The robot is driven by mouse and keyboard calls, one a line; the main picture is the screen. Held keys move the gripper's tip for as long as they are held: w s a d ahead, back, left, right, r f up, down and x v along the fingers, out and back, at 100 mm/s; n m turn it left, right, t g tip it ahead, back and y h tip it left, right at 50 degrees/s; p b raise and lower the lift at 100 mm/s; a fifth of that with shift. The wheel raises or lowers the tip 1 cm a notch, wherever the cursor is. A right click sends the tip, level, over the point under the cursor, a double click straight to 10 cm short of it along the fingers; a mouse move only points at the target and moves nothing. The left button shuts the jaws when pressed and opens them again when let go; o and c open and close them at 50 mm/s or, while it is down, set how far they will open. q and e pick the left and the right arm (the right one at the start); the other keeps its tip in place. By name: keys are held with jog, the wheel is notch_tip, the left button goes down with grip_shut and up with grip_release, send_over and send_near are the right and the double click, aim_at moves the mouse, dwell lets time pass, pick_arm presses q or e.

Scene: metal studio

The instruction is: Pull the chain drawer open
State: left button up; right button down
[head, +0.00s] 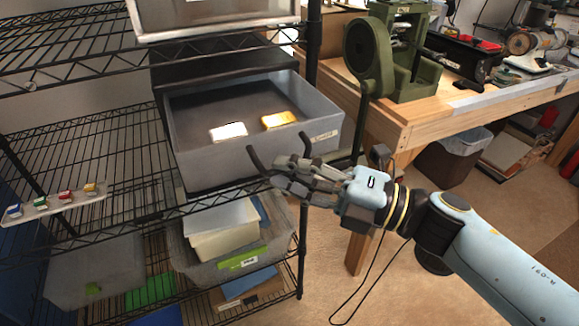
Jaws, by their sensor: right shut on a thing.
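The chain drawer (225,165) is a grey open-topped box on the black wire rack, standing well out from its dark housing (215,72). A white block (229,132) and a yellow block (280,119) lie inside it. A small label sits at the right of its front. My right gripper (283,165) is at the drawer's front face, reaching in from the right, and is shut on the drawer front. The fingers hide the exact place of the grip. My left gripper is not in view.
A wooden workbench (420,125) with a green machine (405,55) stands to the right, close to the drawer. Clear bins (225,260) sit on the shelf below. A small strip with coloured pieces (60,203) lies at left. Floor is free below my arm.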

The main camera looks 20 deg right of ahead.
jog(key=c, duration=1.7)
grip_release()
jog(key=v, duration=1.2)
jog(key=shift+d+f, duration=0.1)
